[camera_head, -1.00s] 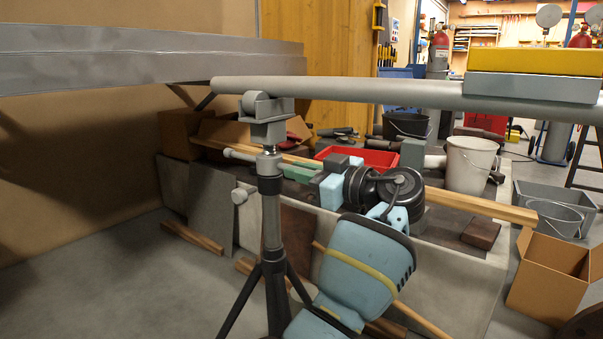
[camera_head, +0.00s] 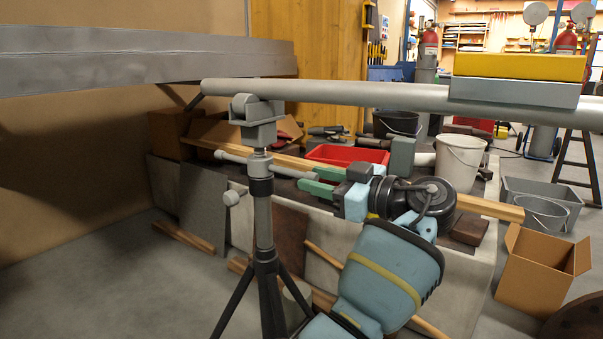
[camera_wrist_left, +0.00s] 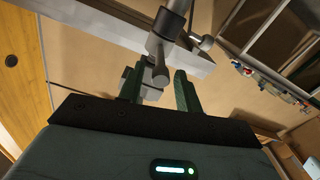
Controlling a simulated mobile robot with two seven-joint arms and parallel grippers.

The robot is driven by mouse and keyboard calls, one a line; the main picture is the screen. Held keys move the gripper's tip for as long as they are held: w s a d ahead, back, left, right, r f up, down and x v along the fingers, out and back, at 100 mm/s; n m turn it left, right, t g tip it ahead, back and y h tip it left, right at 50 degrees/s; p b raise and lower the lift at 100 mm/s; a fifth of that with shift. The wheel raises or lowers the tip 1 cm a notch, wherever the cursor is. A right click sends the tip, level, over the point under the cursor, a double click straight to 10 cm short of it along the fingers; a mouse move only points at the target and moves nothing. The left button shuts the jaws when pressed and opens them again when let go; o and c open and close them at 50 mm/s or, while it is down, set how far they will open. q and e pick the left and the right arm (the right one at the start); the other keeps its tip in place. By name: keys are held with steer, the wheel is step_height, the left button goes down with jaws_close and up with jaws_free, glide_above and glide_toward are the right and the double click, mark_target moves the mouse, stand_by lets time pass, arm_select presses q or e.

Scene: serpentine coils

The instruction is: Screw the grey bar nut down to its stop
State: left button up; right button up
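The grey bar nut (camera_head: 232,158) sits on the post of a tripod stand (camera_head: 263,220), just below its roller head. Its bar sticks out to the left and right of the post, sloping down slightly to the right. My left gripper (camera_head: 317,182) has green fingers and is at the bar's right end, clear of the post. In the left wrist view the fingers (camera_wrist_left: 159,88) are apart, and the bar's end (camera_wrist_left: 160,74) shows between them with gaps on both sides. The threads of the screw are hard to make out. My right gripper is in neither view.
A long grey pipe (camera_head: 350,94) rests over the roller head. Behind are a low bench with a red tray (camera_head: 348,154), wood strips and a white bucket (camera_head: 460,160). Floor at left front is clear.

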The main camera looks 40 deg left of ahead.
arm_select(q)
steer(key=shift+d, duration=0.85)
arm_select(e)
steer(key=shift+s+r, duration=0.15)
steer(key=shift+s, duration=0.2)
